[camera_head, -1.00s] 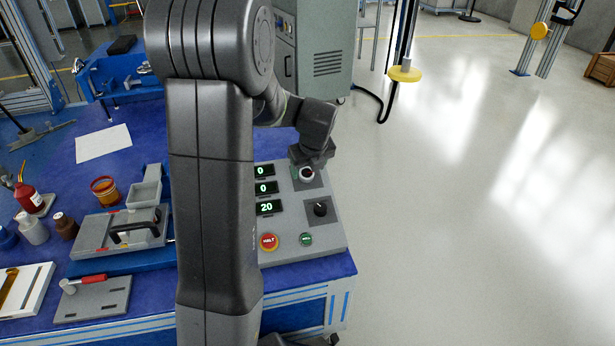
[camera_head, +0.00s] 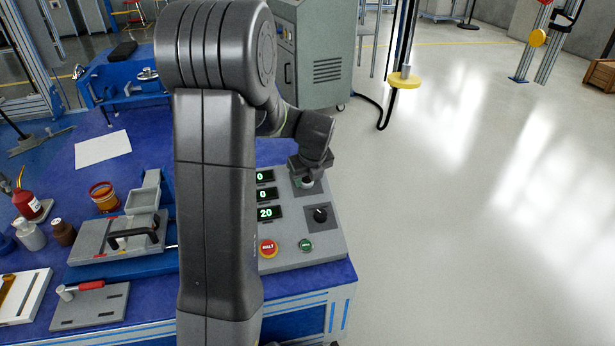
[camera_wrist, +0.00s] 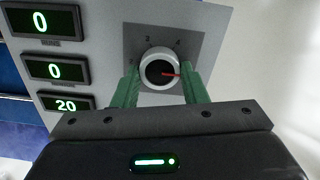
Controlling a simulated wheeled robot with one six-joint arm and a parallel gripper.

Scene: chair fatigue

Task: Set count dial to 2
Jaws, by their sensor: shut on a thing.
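The count dial (camera_wrist: 161,69) is a round knob with a white rim, a dark centre and a red pointer, on a dark square plate of the grey control panel (camera_head: 285,257). In the wrist view the pointer aims to the right, below the "4" mark; a "2" mark shows at the dial's upper left. My gripper (camera_wrist: 162,82) has green fingers on either side of the knob and is shut on it. In the head view my gripper (camera_head: 307,180) is over the dial at the panel's upper right and hides most of it.
Three green displays (camera_head: 265,194) on the panel read 0, 0 and 20. A second black knob (camera_head: 320,214), a red HALT button (camera_head: 268,248) and a green button (camera_head: 305,245) sit nearer the front. A grey fixture (camera_head: 120,238) stands left of my arm.

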